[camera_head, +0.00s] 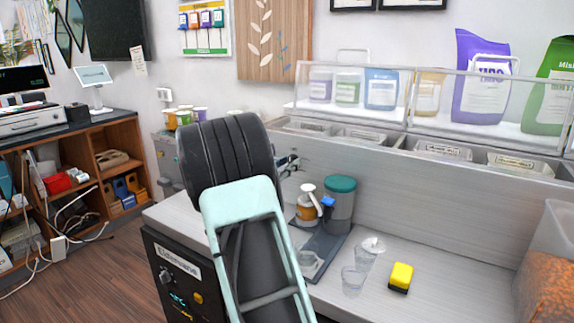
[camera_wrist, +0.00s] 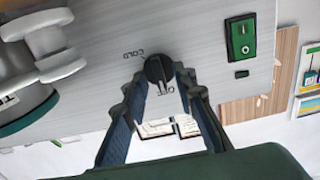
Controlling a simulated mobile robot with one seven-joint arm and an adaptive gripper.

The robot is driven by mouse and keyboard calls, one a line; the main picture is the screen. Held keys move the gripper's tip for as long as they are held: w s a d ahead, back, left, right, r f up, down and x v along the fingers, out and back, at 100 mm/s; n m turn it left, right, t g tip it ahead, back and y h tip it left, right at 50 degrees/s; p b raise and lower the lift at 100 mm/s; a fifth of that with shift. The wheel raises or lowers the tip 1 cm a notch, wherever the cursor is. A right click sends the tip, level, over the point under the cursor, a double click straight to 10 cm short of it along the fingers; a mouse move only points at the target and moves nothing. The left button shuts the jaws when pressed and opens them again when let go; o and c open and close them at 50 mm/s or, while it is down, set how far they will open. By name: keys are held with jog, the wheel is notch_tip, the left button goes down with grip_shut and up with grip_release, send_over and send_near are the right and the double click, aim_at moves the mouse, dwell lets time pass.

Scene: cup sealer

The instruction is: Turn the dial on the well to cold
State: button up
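In the wrist view a black round dial (camera_wrist: 154,70) sits on a grey panel (camera_wrist: 100,85). The label "COLD" reads upside down just to its upper left, and another short label, partly hidden, lies just below it. The dial's raised grip runs roughly up and down in the picture. My gripper (camera_wrist: 160,79) is open, with one fingertip on each side of the dial. I cannot tell whether the fingertips touch it. In the head view my own arm hides the gripper and the dial.
A green rocker switch (camera_wrist: 241,38) is on the panel right of the dial. In the head view, clear cups (camera_head: 354,280) and a yellow block (camera_head: 401,277) stand on the counter (camera_head: 450,290) right of my arm.

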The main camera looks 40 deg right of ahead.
grip_shut()
